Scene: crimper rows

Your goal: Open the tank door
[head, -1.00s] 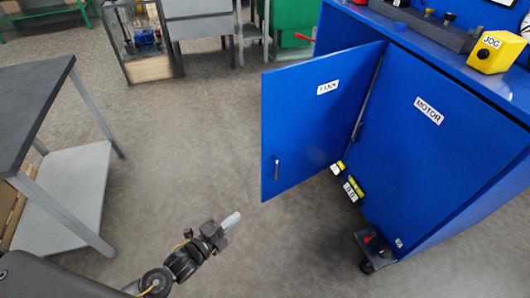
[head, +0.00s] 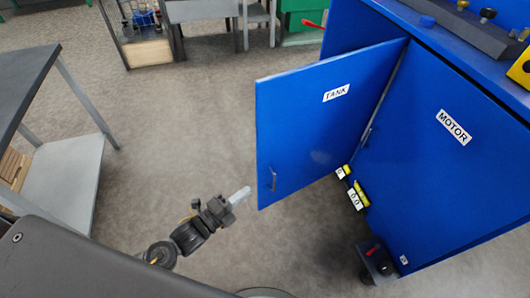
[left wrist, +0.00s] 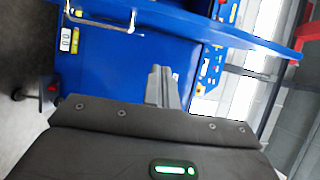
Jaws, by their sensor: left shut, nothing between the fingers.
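The tank door (head: 310,125), a blue panel with a TANK label (head: 336,93), stands swung out from the blue cabinet at a wide angle. Its small metal handle (head: 272,180) is near the lower free edge. In the left wrist view, the door's edge (left wrist: 240,37) crosses the top, with a handle (left wrist: 105,22) at upper left. My left gripper (head: 240,195) is shut and empty, just left of and below the handle in the head view, apart from the door. Its fingers (left wrist: 160,85) show in the left wrist view. My right gripper is not in view.
The closed motor door (head: 440,150) is at right. Yellow number labels (head: 358,195) show low by the opening, and a caster (head: 375,265) stands below. A dark-topped table (head: 25,75) is at left. Open floor (head: 180,120) lies between the table and door.

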